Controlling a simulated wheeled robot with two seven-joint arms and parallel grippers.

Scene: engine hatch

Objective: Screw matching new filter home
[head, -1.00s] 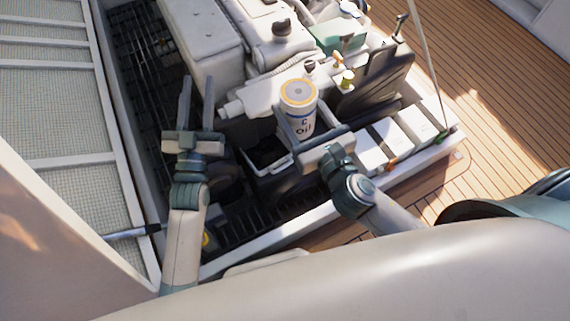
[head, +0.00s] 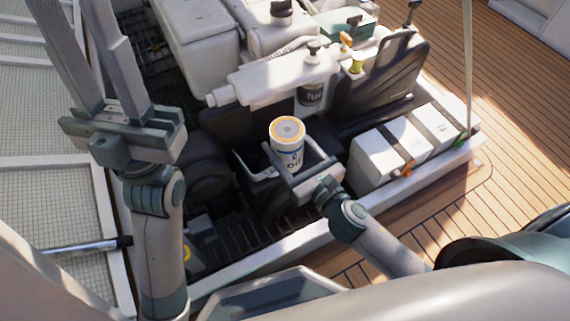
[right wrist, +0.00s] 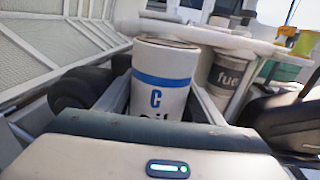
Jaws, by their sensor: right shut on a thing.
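A white oil filter (head: 294,157) with an orange ring on top, a blue band and the letter C stands upright in my right gripper (head: 290,168). The right wrist view shows the filter (right wrist: 160,85) with a finger on each side; its lower end is hidden by my gripper. In the head view it appears over or at a dark tray (head: 247,172); I cannot tell whether they touch. A grey-and-white fuel filter (head: 311,97) hangs under the engine's white pipe housing (head: 280,78). My left gripper (head: 85,25) is open and empty, raised at the left.
White batteries (head: 380,158) with dark straps stand in a row at the right along the hatch edge (head: 300,240). A grey rod (head: 85,246) lies at the left. Wooden deck is clear at the right.

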